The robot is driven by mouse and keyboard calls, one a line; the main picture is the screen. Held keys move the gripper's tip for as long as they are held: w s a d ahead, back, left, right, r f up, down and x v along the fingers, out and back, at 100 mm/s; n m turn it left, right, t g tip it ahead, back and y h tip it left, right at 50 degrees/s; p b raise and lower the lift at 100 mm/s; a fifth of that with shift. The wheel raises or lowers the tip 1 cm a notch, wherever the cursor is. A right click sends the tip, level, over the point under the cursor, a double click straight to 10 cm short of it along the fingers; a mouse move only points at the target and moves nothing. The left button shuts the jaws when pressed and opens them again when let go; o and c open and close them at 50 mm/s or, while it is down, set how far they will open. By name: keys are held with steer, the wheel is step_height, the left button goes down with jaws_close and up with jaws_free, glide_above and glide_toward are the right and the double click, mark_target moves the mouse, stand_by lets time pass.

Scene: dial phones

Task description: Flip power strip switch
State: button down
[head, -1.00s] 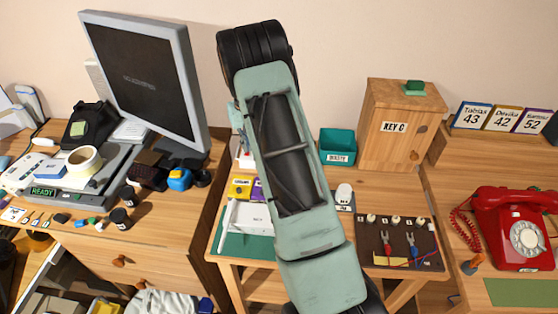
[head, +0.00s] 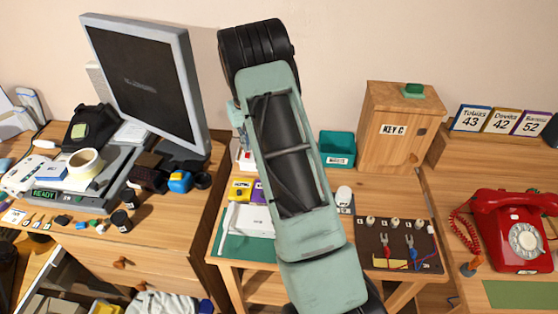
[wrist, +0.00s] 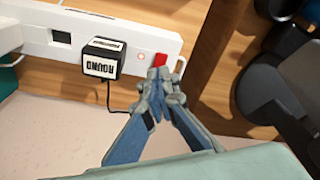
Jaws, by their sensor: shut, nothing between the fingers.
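The white power strip (wrist: 165,41) crosses the upper part of the wrist view. Its red switch (wrist: 160,60) is near its right end, with a small round reddish indicator (wrist: 141,57) to the left. A black plug labelled ROUND (wrist: 101,60) sits in the strip. My gripper (wrist: 158,75) is shut and empty, with its fingertips right at the red switch. They overlap its lower edge, and I cannot tell whether they touch it. In the head view my arm hides the gripper.
A black cable (wrist: 115,108) hangs from the plug, left of my fingers. Dark objects (wrist: 275,90) stand at the right of the wrist view. In the head view, a monitor (head: 145,80) stands left of my arm, and a teal bin (head: 337,146) and wooden key box (head: 391,135) stand right.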

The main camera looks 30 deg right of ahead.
steer(key=shift+r+p, duration=1.1)
steer(key=shift+r, duration=1.3)
